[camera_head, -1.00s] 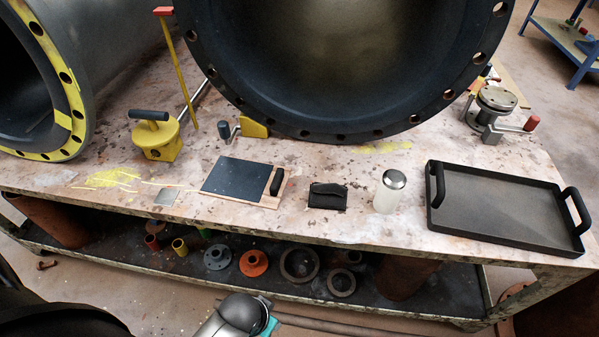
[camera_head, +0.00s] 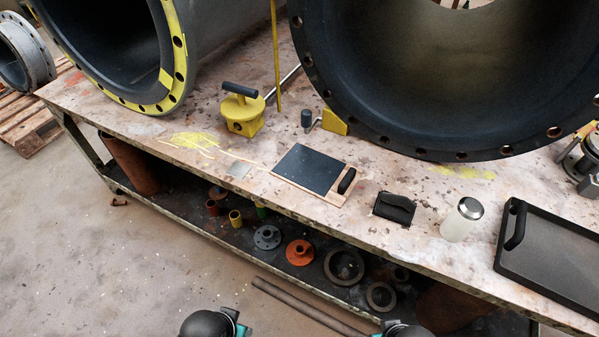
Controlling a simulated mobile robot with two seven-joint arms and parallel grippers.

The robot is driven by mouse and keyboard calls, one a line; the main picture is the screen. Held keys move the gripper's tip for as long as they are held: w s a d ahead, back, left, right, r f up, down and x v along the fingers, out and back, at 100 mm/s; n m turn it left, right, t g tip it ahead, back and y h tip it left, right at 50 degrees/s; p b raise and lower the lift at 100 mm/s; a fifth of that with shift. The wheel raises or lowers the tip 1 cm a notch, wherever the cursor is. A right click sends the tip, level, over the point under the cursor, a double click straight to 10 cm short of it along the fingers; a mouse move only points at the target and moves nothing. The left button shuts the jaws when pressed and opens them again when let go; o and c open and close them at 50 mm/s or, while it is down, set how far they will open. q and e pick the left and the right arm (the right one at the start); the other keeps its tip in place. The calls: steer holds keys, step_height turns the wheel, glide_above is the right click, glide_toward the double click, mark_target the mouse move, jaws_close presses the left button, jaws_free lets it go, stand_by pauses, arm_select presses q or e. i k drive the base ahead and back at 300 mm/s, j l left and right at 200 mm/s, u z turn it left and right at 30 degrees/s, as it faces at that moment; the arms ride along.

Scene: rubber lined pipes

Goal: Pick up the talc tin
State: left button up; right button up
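The talc tin appears to be the white cylinder with a shiny metal lid (camera_head: 461,221). It stands upright on the worktable near its front edge, between a black pouch and a black tray. Nothing touches it. Two rounded dark parts of my arms with teal bits show at the bottom edge. Neither gripper's fingers are in view.
The black pouch (camera_head: 395,208) lies left of the tin, and the black handled tray (camera_head: 556,256) lies right of it. A dark board with a handle (camera_head: 309,169) is further left. A large flanged pipe (camera_head: 440,75) stands behind. Flanges fill the lower shelf.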

mark_target(469, 211)
steer(key=z, duration=0.45)
steer(key=i+z, duration=0.15)
steer(key=z, duration=0.7)
steer(key=i+j, duration=0.05)
